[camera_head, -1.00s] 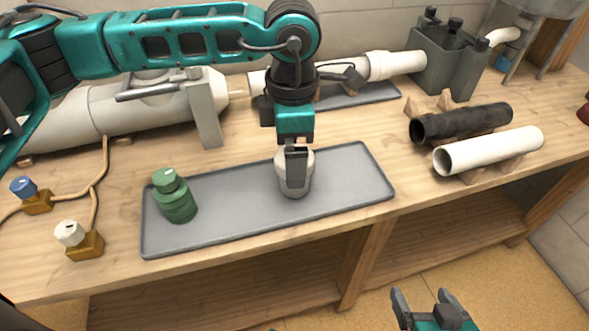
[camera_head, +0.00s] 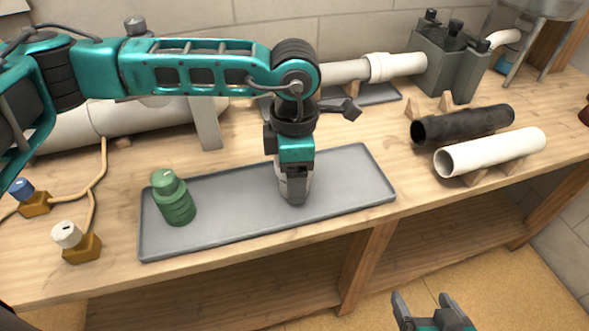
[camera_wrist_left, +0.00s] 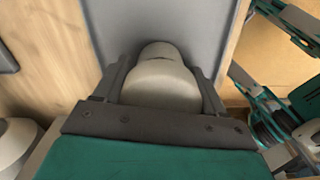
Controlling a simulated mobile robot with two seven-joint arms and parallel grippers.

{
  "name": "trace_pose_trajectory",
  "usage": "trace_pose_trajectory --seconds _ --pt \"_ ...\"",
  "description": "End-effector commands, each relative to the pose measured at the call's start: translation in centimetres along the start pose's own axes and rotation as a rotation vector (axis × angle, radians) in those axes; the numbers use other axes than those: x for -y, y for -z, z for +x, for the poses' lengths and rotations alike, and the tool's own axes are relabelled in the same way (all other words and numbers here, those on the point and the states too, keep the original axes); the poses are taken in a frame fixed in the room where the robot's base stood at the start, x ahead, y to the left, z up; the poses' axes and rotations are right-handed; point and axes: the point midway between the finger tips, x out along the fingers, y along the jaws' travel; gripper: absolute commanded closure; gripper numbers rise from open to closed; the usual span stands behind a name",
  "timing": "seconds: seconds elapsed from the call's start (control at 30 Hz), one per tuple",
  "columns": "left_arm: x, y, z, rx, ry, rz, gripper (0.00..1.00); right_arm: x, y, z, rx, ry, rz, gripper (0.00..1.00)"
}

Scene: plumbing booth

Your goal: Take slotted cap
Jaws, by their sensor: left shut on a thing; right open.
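A pale grey stepped piece (camera_head: 294,198) stands on the grey tray (camera_head: 235,216), mostly hidden under my left gripper (camera_head: 294,184). In the left wrist view the pale piece (camera_wrist_left: 158,85) sits between the two fingers, which are shut on it. A white cap (camera_head: 67,234) with a dark mark on top sits on a brass fitting at the left. A blue cap (camera_head: 21,188) sits on another brass fitting behind it. I cannot tell for sure which piece is the slotted cap. My right gripper (camera_head: 429,301) is open and empty, in front of the bench.
A green stepped piece (camera_head: 174,199) stands at the tray's left end. A black pipe (camera_head: 465,123) and a white pipe (camera_head: 490,152) rest on wooden supports at right. A grey tool holder (camera_head: 445,68) stands behind them. The tray's right end is clear.

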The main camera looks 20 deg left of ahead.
Motion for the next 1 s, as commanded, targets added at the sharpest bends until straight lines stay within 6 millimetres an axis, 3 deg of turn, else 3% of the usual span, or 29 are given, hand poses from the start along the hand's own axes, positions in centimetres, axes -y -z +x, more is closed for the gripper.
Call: trace_pose_trajectory --seconds 0.3,0.63,0.77,1.0 --pt "0.0 0.0 0.0 0.000 0.000 0.000 0.65 -0.1 0.0 0.0 0.001 0.000 -0.006 0.14" --pt "-0.1 -0.1 -0.9 0.003 -0.002 0.000 0.65 -0.1 0.2 -0.1 0.000 0.000 -0.007 0.14" --pt "-0.1 -0.1 -3.1 0.004 -0.004 0.000 0.65 -0.1 0.5 -0.3 0.000 0.000 -0.007 0.14" --pt "-0.1 -0.1 -9.9 0.004 -0.005 0.000 0.65 -0.1 1.4 -0.9 -0.001 0.000 -0.006 0.14"
